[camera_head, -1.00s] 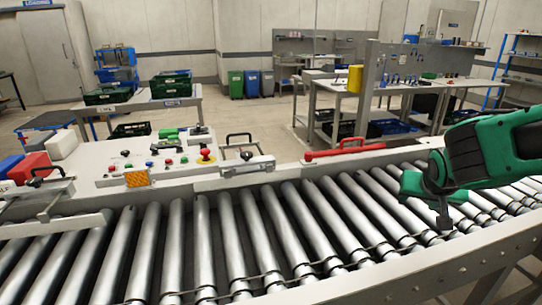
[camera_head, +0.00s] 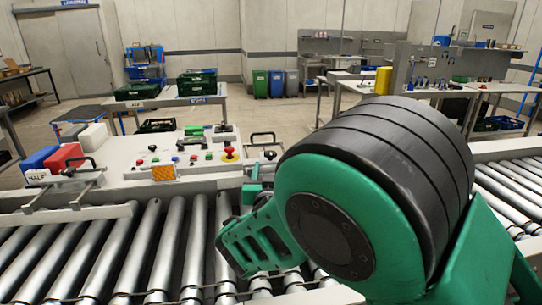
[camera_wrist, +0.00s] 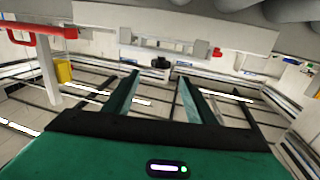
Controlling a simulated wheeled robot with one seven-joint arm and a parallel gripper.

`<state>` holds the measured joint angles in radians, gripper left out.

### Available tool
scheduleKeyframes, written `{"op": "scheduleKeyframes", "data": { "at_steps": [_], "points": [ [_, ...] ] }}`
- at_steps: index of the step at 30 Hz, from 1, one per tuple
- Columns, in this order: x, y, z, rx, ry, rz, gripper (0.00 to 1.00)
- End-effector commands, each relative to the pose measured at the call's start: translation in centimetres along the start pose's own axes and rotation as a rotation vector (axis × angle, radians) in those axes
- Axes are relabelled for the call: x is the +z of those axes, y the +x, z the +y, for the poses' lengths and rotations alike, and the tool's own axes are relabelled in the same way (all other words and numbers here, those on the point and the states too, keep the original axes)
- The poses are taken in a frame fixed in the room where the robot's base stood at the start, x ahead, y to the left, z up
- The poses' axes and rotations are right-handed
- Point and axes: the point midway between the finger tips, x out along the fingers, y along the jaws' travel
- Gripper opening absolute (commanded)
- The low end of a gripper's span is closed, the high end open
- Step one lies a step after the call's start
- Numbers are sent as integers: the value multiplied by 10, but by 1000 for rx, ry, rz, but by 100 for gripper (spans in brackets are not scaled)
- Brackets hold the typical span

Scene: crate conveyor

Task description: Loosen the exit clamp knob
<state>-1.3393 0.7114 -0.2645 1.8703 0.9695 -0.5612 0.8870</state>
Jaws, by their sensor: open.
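A clamp bar (camera_wrist: 165,45) lies across the upper middle of the wrist view, with a small black knob (camera_wrist: 160,62) on it. I take this to be the exit clamp knob. My gripper (camera_wrist: 159,78) is open and empty, and the knob shows ahead between its two green fingers, apart from them. In the head view my gripper (camera_head: 252,185) is at the conveyor's far rail, in front of a black clamp handle (camera_head: 263,137) and a dark knob (camera_head: 270,155). My arm hides much of that clamp.
A control panel (camera_head: 140,160) with buttons and a red knob (camera_head: 229,153) stands left of the gripper. Another clamp with a black handle (camera_head: 80,163) is further left, by red and blue blocks. A red handle (camera_wrist: 40,32) shows in the wrist view. Conveyor rollers (camera_head: 130,245) are empty.

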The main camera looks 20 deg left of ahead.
Motion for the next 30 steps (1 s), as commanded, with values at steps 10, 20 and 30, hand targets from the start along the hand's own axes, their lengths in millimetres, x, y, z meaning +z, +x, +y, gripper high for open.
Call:
{"op": "scheduleKeyframes", "data": {
  "at_steps": [10, 20, 30],
  "points": [
    [0, 46, 0, 1, 0, 5, 51],
    [0, 95, 0, 0, -1, 3, 51],
    [-1, 107, -1, -1, -1, 2, 51]
  ]
}}
